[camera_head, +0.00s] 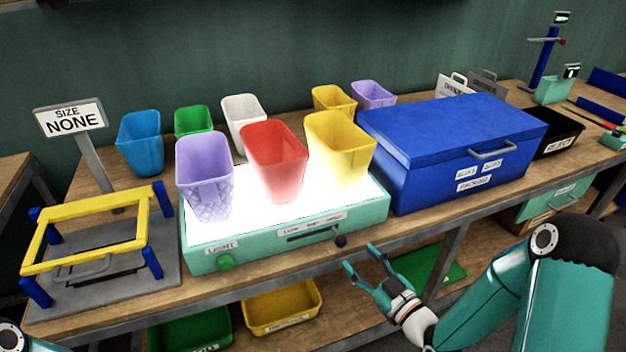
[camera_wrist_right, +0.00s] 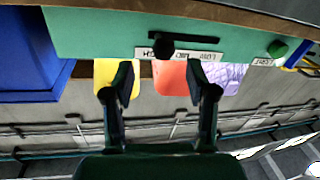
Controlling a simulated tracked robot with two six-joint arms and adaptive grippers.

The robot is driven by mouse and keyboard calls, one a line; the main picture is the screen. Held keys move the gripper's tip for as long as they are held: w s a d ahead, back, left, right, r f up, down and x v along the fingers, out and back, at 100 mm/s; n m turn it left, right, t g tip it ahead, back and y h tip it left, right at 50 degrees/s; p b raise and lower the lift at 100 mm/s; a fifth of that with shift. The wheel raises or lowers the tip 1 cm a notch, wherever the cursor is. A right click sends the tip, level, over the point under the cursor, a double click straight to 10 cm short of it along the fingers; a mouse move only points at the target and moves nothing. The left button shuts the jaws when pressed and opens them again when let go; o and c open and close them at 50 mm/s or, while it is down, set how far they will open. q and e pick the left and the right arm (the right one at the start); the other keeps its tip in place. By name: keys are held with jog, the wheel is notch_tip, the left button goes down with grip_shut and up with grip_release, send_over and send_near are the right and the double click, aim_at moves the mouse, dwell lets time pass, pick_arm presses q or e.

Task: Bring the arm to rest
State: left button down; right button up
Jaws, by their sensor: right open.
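My right arm (camera_head: 500,295) comes in from the lower right of the head view. Its gripper (camera_head: 360,257) is open and empty, in front of the bench edge and just below the light box's black slider knob (camera_head: 341,241). In the right wrist view the two dark fingers (camera_wrist_right: 158,82) stand apart with nothing between them. The teal light box (camera_head: 262,252) is lit, with a purple cup (camera_head: 204,172), a red cup (camera_head: 273,162) and a yellow cup (camera_head: 340,150) on its top. My left gripper is out of view.
A yellow frame on blue posts (camera_head: 95,228) stands left of the light box. A closed blue case (camera_head: 450,150) stands right of it. More cups, such as a blue one (camera_head: 140,142), stand behind. Yellow (camera_head: 283,310) and green bins sit on the lower shelf.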

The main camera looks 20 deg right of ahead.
jog(key=shift+a+r, duration=0.15)
jog(key=shift+a, duration=0.05)
jog(key=s+a+f+g+y+p, duration=0.1)
jog(key=s+a+f+g+p, duration=0.1)
jog(key=a+f+g+p, duration=0.6)
jog(key=s+a+f+m+g+h+b, duration=0.1)
jog(key=s+a+f+m+g, duration=0.1)
jog(key=s+f, duration=0.4)
jog(key=s+a+f+m+g+h+b, duration=0.1)
jog(key=s+f+m+g, duration=0.4)
jog(key=s, duration=0.7)
jog(key=shift+a+f+m+g, duration=0.3)
jog(key=shift+a+f+g, duration=0.15)
jog(key=shift+g, duration=0.45)
